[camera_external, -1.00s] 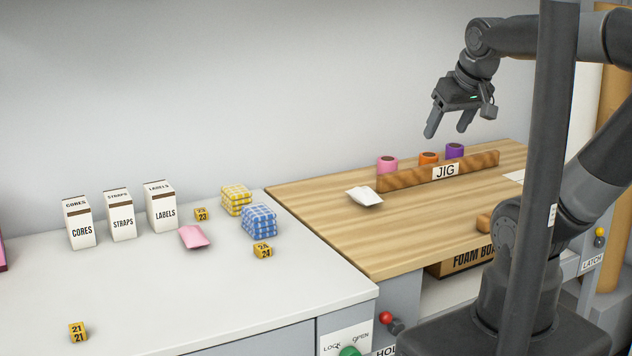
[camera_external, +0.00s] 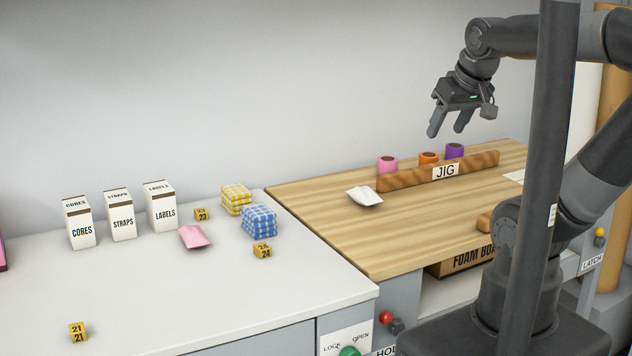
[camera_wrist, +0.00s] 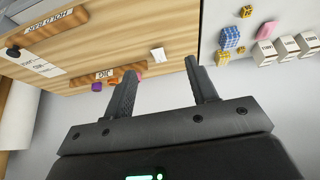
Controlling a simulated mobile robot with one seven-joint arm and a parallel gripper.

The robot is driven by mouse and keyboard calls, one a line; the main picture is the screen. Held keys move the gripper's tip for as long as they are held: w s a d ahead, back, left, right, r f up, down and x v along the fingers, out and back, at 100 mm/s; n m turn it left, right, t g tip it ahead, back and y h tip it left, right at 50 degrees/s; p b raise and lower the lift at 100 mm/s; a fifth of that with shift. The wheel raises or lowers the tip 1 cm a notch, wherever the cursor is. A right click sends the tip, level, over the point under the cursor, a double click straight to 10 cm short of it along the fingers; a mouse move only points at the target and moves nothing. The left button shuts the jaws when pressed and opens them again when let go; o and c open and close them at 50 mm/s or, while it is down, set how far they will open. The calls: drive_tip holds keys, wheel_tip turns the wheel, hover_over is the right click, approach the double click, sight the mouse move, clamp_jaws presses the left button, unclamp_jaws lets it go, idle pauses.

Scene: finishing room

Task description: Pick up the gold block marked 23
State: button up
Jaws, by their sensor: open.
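The gold block marked 23 (camera_external: 201,215) sits on the white counter, between the LABELS box and the yellow checked stack. In the wrist view a small gold block (camera_wrist: 222,58) shows beside the checked stacks, its number too small to read. Two similar gold blocks are on the counter: one marked 24 (camera_external: 263,251) in front of the blue checked stack, and one marked 21 (camera_external: 78,332) near the front left. My gripper (camera_external: 448,131) is open and empty, high above the back of the wooden bench, far to the right of block 23. Its fingers also show in the wrist view (camera_wrist: 161,78).
A yellow checked stack (camera_external: 236,199) and a blue checked stack (camera_external: 259,221) stand close to block 23. Boxes marked CORES (camera_external: 81,226), STRAPS (camera_external: 121,217) and LABELS (camera_external: 161,208) stand left. A pink packet (camera_external: 194,237) lies in front. The counter's front middle is clear.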

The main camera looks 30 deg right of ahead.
drive_tip(key=w+a+r+n, duration=0.2)
drive_tip(key=w+r+n, duration=0.15)
drive_tip(key=w, duration=0.35)
drive_tip(key=n+g, duration=0.1)
drive_tip(key=n, duration=3.1)
hover_over(201, 210)
drive_tip(key=s, duration=0.4)
wheel_tip(201, 210, down, 23)
drive_tip(key=shift+m, duration=0.25)
drive_tip(key=x, duration=0.9)
drive_tip(key=shift+f, duration=0.45)
drive_tip(key=shift+c, duration=0.4)
drive_tip(key=shift+r, duration=0.1)
clamp_jaws()
